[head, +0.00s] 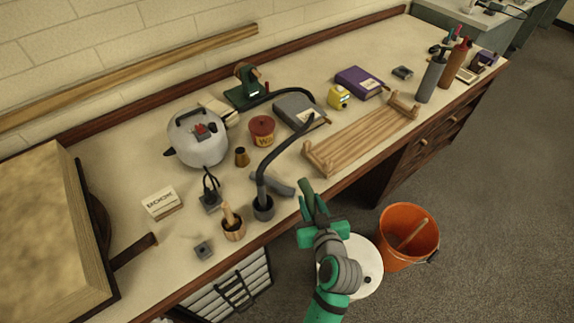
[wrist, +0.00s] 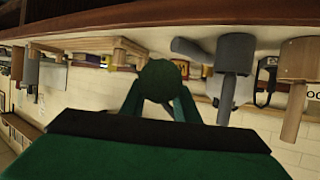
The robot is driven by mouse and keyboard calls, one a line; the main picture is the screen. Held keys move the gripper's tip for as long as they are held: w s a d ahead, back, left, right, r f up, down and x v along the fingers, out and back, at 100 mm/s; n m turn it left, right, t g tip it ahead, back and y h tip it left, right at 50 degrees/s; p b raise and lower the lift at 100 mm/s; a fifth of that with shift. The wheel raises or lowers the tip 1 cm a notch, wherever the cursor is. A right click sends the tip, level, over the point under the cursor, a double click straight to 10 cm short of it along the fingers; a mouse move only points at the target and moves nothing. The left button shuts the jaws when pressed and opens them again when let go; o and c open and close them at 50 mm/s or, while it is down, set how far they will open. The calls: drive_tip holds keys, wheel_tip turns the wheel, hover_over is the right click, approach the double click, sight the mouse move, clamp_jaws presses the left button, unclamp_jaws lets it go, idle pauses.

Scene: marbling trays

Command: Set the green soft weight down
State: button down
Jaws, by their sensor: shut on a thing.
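The green soft weight (wrist: 160,78) is a dark green, rounded thing in the middle of the wrist view. My gripper (wrist: 160,98) is shut on it, with one green finger on each side. In the head view my gripper (head: 310,200) is by the front edge of the bench (head: 290,212), right of the grey curved-neck stand. There the weight cannot be told apart from the green fingers. The wrist view is upside down, and the bench top shows along its upper part.
A wooden rack (head: 345,145) stands right of my gripper, and a grey curved-neck stand (head: 263,208) stands left. A wooden-handled pot (head: 233,228) and a book (head: 162,203) are farther left. Below are an orange bucket (head: 396,255) and a white round-topped thing (head: 368,262).

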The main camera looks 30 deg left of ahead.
drive_tip(key=w+d+f+m+t+h, duration=0.1)
drive_tip(key=d+f+m+t+h, duration=0.2)
drive_tip(key=d+f, duration=2.1)
drive_tip(key=f+m+h, duration=0.1)
drive_tip(key=m+h, duration=0.4)
drive_tip(key=shift+w+d+h, duration=0.25)
drive_tip(key=shift+d+h, duration=0.05)
drive_tip(key=shift+h, duration=0.1)
